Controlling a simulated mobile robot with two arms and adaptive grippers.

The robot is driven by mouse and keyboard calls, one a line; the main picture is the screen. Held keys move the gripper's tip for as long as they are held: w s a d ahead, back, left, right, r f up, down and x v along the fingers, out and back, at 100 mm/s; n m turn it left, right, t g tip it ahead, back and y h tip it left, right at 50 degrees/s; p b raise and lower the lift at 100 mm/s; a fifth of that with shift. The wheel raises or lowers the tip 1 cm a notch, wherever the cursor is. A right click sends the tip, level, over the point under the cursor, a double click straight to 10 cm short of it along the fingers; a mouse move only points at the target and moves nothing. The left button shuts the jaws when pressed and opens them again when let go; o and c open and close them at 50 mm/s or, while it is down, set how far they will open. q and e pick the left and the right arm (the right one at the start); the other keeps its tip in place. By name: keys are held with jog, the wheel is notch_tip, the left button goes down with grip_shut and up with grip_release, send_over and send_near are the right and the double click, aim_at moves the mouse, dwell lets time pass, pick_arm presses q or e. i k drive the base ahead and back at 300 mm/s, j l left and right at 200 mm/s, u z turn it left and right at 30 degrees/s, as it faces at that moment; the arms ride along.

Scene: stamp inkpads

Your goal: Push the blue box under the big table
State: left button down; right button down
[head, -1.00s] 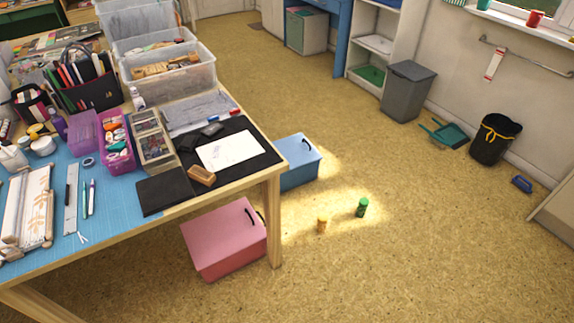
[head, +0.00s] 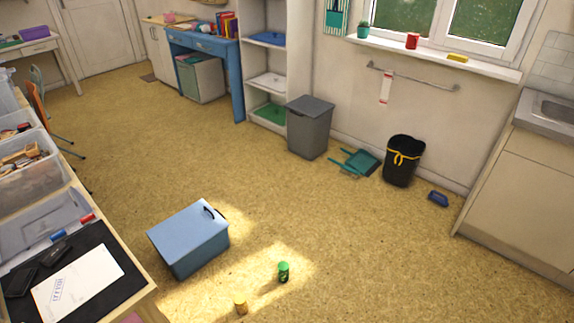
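The blue box (head: 190,238) stands on the floor in the head view, just right of the big table (head: 150,292). It has a flat lid and a dark handle on its upper right side. A strip of floor shows between the box and the table, and the box's whole top is uncovered. Only the right end of the table shows, at the lower left. Neither of my grippers is in view.
The middle floor is clear.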

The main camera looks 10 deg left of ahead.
aim_at(184, 268)
jog(key=i+l+z, duration=0.3)
jog(key=i+z, duration=0.15)
jog(key=i, duration=0.35)
jog(key=i+z, duration=0.5)
jog(key=i, duration=0.3)
jog(key=i+u, duration=0.55)
jog(key=u, duration=0.25)
jog(key=i+l+u, duration=0.15)
jog(key=i+u, duration=0.25)
jog(key=i+l+u, duration=0.15)
jog(key=u, duration=0.2)
jog(key=i+u, duration=0.15)
jog(key=u, duration=0.3)
jog(key=i+l+u, duration=0.1)
jog(key=u, duration=0.35)
jog(key=i+l+u, duration=0.1)
jog(key=u, duration=0.3)
jog(key=l+u, duration=0.3)
jog(key=u, duration=0.15)
jog(key=i+l+u, duration=0.1)
jog(key=u, duration=0.35)
jog(key=l, duration=0.1)
